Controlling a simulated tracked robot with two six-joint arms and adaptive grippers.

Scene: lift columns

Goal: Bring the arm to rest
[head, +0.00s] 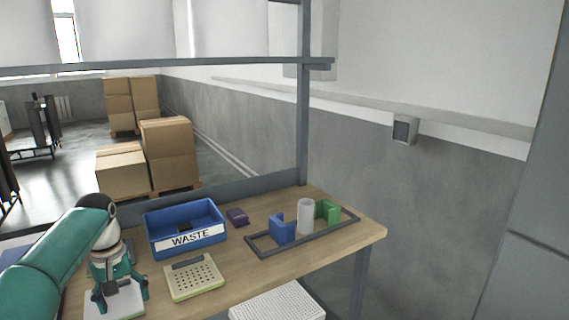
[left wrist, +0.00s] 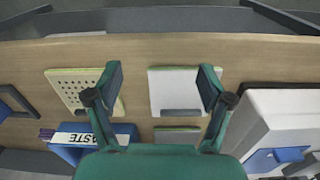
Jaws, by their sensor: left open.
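My left gripper (head: 120,292) comes in from the left in the head view, pointing down over a white plate (head: 113,308) near the table's front. It also shows in the left wrist view (left wrist: 158,92), with its two fingers spread wide and nothing between them. The white plate with a grey strip lies below it in that view (left wrist: 176,92). My right gripper is in neither view.
A blue WASTE bin (head: 186,238) holds a dark item. A yellow-green perforated plate (head: 193,279) lies before it. A purple block (head: 237,216) and a dark frame (head: 262,251) with blue (head: 283,230), white (head: 305,215) and green (head: 328,212) parts stand right.

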